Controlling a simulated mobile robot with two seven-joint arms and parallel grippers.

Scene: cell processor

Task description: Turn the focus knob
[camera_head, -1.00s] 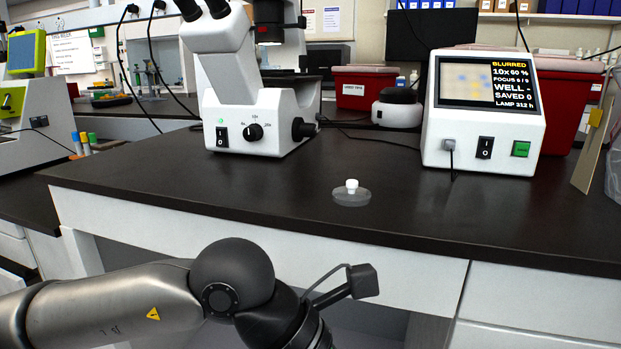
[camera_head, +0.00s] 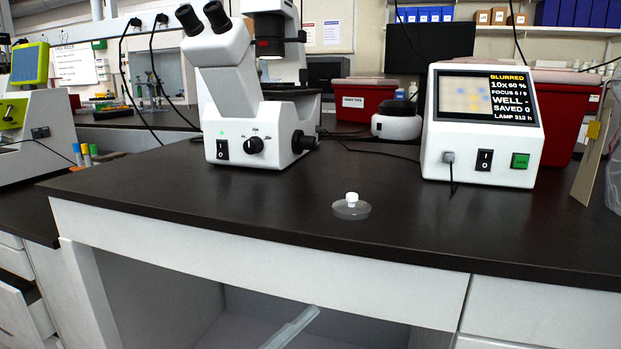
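The white microscope (camera_head: 232,90) stands on the dark bench at the left of centre. A black knob (camera_head: 304,142), which looks like the focus knob, sticks out of the right side of its base. A separate black dial (camera_head: 254,145) with magnification marks is on its front, beside a power switch (camera_head: 222,150). The monitor box (camera_head: 484,125) at the right shows "BLURRED", "10x 60 %" and a focus line whose digits are hard to read. Neither of my grippers can be made out, and nothing is seen touching the knob.
A clear round dish or lid with a white knob (camera_head: 351,206) lies on the bench front, right of the microscope. A cable runs behind it. Red bins (camera_head: 365,98) and a white device (camera_head: 397,120) stand behind. A pale bar (camera_head: 292,328) shows below the bench edge. The bench front is mostly clear.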

